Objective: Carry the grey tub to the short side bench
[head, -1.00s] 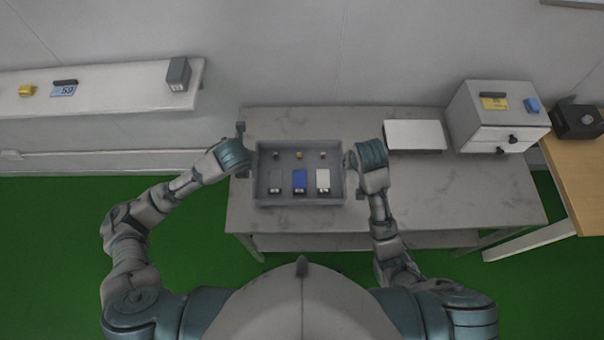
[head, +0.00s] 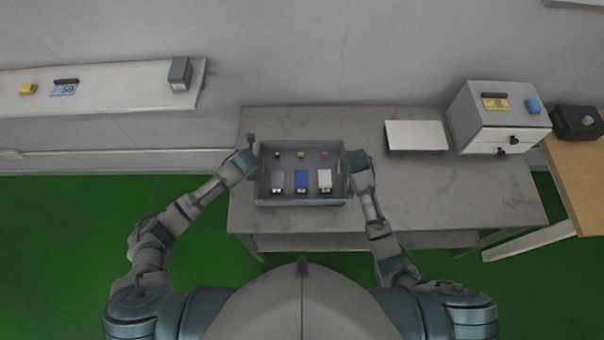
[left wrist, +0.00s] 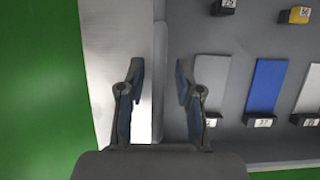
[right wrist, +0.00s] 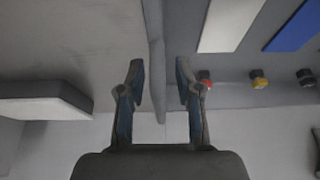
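The grey tub (head: 300,202) sits on the grey marbled table. It holds three flat packs in front, grey, blue and white, and three small pieces behind. My left gripper (head: 255,168) is at its left wall and my right gripper (head: 346,168) at its right wall. In the left wrist view the fingers (left wrist: 160,85) are open on either side of the tub wall (left wrist: 158,110). In the right wrist view the fingers (right wrist: 160,82) are open, with the tub wall (right wrist: 154,35) between them. A wooden-topped side bench (head: 580,165) stands at the far right, partly cut off.
A white flat box (head: 415,136) and a white drawer unit (head: 497,118) stand on the table (head: 450,195) right of the tub. A black box (head: 577,122) sits on the wooden bench. A white shelf (head: 120,90) with small items is on the left.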

